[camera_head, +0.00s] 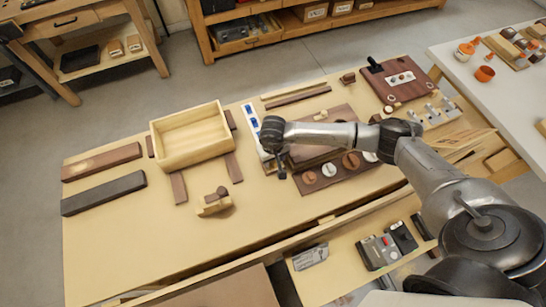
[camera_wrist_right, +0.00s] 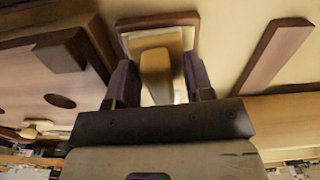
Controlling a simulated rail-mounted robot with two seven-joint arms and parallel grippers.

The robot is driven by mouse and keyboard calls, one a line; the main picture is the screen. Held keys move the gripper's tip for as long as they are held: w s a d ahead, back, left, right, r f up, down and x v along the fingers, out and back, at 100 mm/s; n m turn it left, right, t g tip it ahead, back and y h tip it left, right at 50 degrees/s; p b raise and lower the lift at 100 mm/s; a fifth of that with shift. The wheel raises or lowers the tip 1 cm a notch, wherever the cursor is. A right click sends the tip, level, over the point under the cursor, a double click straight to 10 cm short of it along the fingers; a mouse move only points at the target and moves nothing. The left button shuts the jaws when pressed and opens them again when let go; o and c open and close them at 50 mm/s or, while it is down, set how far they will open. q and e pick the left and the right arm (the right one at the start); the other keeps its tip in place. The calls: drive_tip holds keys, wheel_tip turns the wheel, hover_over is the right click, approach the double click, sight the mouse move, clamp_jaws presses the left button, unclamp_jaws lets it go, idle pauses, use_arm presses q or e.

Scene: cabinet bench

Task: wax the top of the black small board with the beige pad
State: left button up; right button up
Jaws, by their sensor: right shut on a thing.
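The black small board (camera_head: 103,193) lies flat at the left end of the bench, below a brown board. My right gripper (camera_head: 281,172) hangs over the middle of the bench, to the right of the black board and well apart from it. In the right wrist view my right gripper (camera_wrist_right: 160,85) is shut on a beige piece between its fingers, which I take to be the beige pad (camera_wrist_right: 155,72). A brown-edged part shows just beyond it. In the head view the held piece is mostly hidden by the gripper. My left gripper is out of view.
A brown board (camera_head: 102,161) lies beside the black one. An open wooden box (camera_head: 190,137) stands between them and my gripper. A small wooden block with a knob (camera_head: 214,204) sits in front of the box. The bench's front left is clear.

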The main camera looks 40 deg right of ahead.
drive_tip(key=shift+r+p, duration=1.2)
drive_tip(key=shift+r, duration=0.8)
drive_tip(key=shift+r+p, duration=0.65)
drive_tip(key=shift+r, duration=0.85)
